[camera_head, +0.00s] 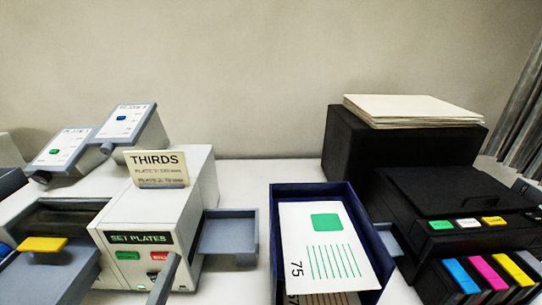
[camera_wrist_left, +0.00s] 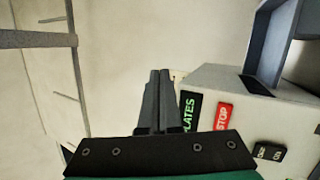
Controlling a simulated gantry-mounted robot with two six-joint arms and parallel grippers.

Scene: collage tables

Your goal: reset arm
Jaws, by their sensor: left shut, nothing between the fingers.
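My left gripper (camera_head: 172,262) rises from the bottom edge in the head view, in front of the white machine (camera_head: 205,185) and close to its red button. In the left wrist view my left gripper (camera_wrist_left: 158,78) has its two dark fingers together, with nothing between them. The red STOP button (camera_wrist_left: 225,117) and the green PLATES display (camera_wrist_left: 189,112) are to the right of the fingers. I cannot tell whether the fingertips touch the machine. My right gripper is in neither view.
A blue box (camera_head: 264,240) with printed cards (camera_head: 325,245) stands right of the machine's grey tray (camera_head: 228,232). A black printer (camera_head: 450,205) with coloured cartridges is at the right. Two grey plate boxes (camera_head: 130,123) (camera_head: 62,150) lie at the back left.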

